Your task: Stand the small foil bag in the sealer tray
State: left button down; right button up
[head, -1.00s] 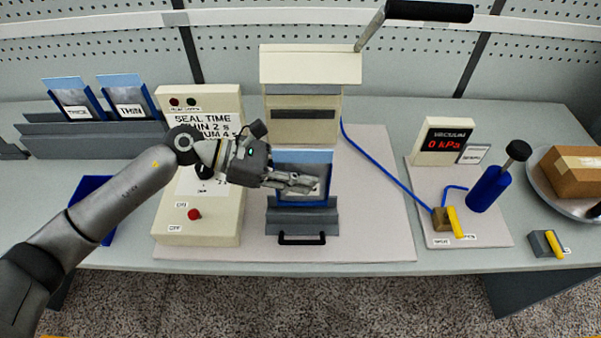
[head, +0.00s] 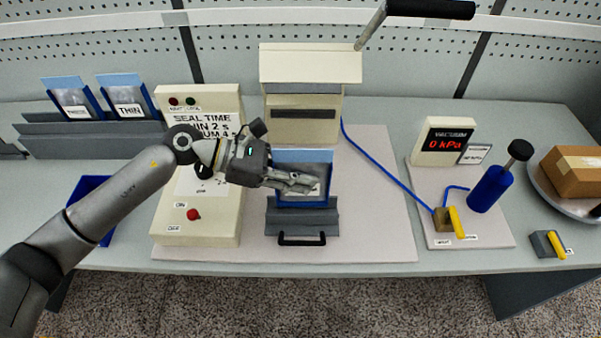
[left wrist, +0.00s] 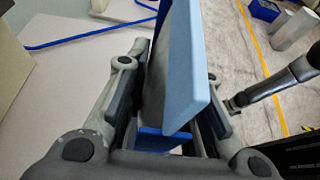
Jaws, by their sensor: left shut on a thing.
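My left gripper (head: 292,183) reaches in from the left and is shut on the small foil bag (head: 316,170). The bag is silvery with a pale label and stands about upright against a light blue backing with darker blue edges. In the left wrist view the light blue slab (left wrist: 190,70) stands between the two fingers of my left gripper (left wrist: 175,105). The grey stepped sealer tray (head: 303,219) is directly below the bag. The fingers hide part of the bag, and I cannot tell whether its bottom edge rests in the tray. My right gripper is not clearly seen.
The sealer (head: 305,118) stands behind, its lever (head: 430,10) raised. The control box (head: 195,225) is close on the left. A rack with bags marked THICK and THIN (head: 130,110) is far left. The vacuum display (head: 447,143), blue cylinder (head: 490,188) and yellow-handled valve (head: 455,220) are right.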

pick_arm(q)
jog(key=shift+b, duration=0.35)
jog(key=shift+b, duration=0.35)
dwell(0.6)
jog(key=shift+f, duration=0.15)
jog(key=shift+f+b, duration=0.3)
jog(key=shift+b, duration=0.2)
jog(key=shift+f+b, duration=2.35)
jog(key=shift+f, duration=0.05)
jog(key=c, duration=1.2)
grip_release()
jog(key=shift+r, duration=0.1)
jog(key=shift+o, duration=0.2)
